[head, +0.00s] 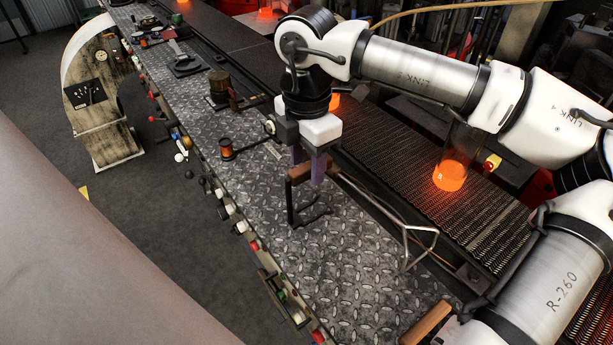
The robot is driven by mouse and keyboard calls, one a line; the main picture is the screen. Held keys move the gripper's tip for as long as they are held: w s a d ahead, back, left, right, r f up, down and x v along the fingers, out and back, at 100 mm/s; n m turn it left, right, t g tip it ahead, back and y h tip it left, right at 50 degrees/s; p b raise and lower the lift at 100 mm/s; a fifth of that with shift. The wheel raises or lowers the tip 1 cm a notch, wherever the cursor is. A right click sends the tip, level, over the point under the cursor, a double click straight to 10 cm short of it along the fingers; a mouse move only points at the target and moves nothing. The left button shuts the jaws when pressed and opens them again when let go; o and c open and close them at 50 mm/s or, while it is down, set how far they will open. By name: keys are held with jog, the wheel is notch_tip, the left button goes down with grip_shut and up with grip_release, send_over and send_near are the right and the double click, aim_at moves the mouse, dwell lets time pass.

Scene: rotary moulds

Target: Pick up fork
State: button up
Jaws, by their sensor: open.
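The fork (372,196) appears as a thin metal rod that runs down and right from near my gripper to a wide bent end (420,238) over the tread-plate bench. A brown wooden handle (299,173) sits at the upper end, on or beside a black metal stand (292,208). My gripper (308,166) is open and points down at the handle. Its purple fingers are close to the handle, and one partly covers the view of it. I cannot tell whether they touch it or whether it lies between them.
The tread-plate bench (342,262) runs diagonally, with knobs and levers along its left edge. A mesh conveyor (480,205) lies to the right, carrying a glowing orange glass piece (449,176). A copper spool (226,148) and a round block (219,85) stand farther back.

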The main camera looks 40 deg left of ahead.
aim_at(307, 180)
jog(key=shift+f+p, duration=0.9)
jog(key=shift+f, duration=1.5)
grip_shut()
